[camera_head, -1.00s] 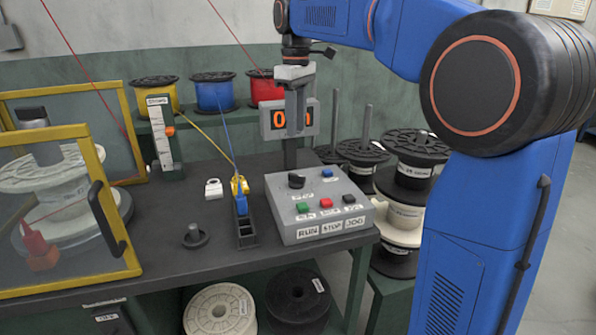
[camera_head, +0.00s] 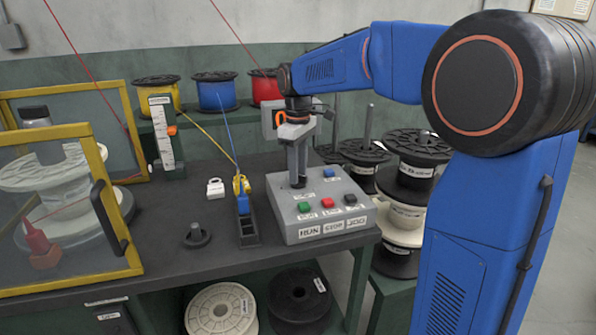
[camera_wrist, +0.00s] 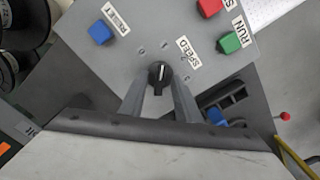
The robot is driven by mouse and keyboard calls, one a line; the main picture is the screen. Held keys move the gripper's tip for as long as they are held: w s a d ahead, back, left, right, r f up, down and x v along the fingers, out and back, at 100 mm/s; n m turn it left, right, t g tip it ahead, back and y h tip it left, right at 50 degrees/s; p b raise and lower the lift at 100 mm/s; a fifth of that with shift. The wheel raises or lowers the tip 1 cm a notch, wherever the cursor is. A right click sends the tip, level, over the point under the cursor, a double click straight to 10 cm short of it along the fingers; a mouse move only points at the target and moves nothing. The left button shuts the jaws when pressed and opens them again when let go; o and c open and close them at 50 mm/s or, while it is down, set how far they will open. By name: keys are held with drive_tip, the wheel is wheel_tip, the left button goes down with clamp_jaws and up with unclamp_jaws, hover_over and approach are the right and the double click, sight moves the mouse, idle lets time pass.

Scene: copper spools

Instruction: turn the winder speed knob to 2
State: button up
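The black speed knob (camera_wrist: 159,75) sits on the grey control panel (camera_head: 283,212), beside the SPEED label (camera_wrist: 187,52). Its white pointer line shows in the wrist view, but I cannot read a number at it. My gripper (camera_head: 297,178) points down over the panel at the knob and mostly hides it in the head view. In the wrist view my gripper's two fingers (camera_wrist: 159,88) are apart, one on each side of the knob. I see no clear contact between fingers and knob.
Blue (camera_head: 329,173), green (camera_head: 304,207), red (camera_head: 327,203) and black (camera_head: 350,198) buttons lie close on the panel. Stacked spools (camera_head: 412,180) stand right of the panel; a blue-tipped holder (camera_head: 245,222) stands left.

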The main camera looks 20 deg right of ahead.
drive_tip(key=shift+f, duration=0.1)
clamp_jaws()
drive_tip(key=shift+m, duration=0.3)
drive_tip(key=m, duration=0.4)
drive_tip(key=shift+m, duration=2)
unclamp_jaws()
